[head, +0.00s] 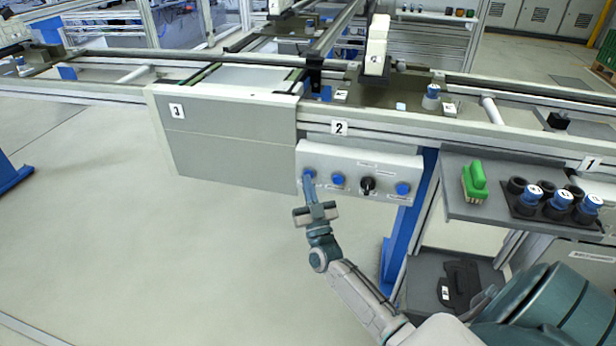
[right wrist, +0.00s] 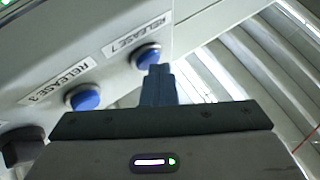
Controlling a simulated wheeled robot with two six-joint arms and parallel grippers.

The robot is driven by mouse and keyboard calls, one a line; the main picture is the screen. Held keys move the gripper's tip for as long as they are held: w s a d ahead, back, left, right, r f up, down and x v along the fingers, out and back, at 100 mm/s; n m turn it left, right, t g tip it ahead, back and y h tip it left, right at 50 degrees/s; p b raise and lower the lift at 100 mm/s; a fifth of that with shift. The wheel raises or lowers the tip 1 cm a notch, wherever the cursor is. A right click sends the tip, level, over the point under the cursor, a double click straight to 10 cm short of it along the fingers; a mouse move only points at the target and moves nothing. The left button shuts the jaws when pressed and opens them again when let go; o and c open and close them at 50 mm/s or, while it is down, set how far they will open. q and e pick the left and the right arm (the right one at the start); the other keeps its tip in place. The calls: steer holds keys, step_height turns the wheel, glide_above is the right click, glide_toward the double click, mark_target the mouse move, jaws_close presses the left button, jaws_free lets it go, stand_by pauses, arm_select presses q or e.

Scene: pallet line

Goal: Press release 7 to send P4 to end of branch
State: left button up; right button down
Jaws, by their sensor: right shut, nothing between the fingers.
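My right gripper (head: 310,192) is shut and empty, its fingertips at the leftmost blue button (head: 309,174) of the grey control box (head: 352,160). In the right wrist view the shut fingers (right wrist: 158,84) reach the edge of a blue button (right wrist: 147,56); I cannot tell whether they touch or press it. The neighbouring blue button (right wrist: 84,97) is labelled RELEASE 3, as far as I can read. On the line above stands a carrier with tall white blocks (head: 376,48); no P4 mark is readable. My left gripper is out of view.
The box also has a black knob (head: 367,186) and a right-hand blue button (head: 403,189). A shelf (head: 470,210) at right holds a green brush (head: 474,182) and several blue-capped pieces. A grey panel (head: 225,135) marked 3 is left of the box. The floor at left is clear.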

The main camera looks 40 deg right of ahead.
stand_by(0.3)
steer(key=shift+s+a+p, duration=0.45)
steer(key=shift+s+a, duration=0.1)
steer(key=shift+a, duration=0.1)
